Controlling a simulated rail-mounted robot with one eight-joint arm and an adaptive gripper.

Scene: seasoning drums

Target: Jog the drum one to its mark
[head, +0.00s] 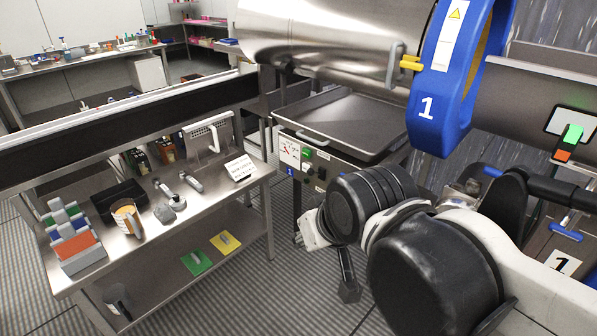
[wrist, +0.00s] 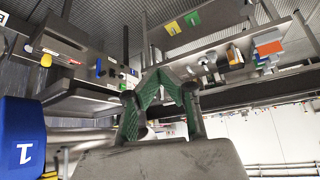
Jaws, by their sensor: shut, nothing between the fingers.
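Drum one is a shiny steel drum (head: 335,35) at the top right of the head view. A blue ring (head: 440,85) marked "1" goes around it, and a yellow pointer (head: 411,63) sticks out at the ring's left side. In the wrist view the blue ring (wrist: 22,135) shows upside down at the left edge. A control panel (head: 303,163) with a gauge, a green button and dark knobs stands below the drum. My gripper (wrist: 157,73) is shut and empty, its green-padded fingers meeting. In the head view my wrist largely hides it.
A steel table (head: 215,200) at the left holds a file rack (head: 80,245), a dark tray and small tools. A dark tray (head: 345,120) lies under the drum. A green and red switch (head: 568,140) is at the far right. Striped floor lies open between the table and my arm.

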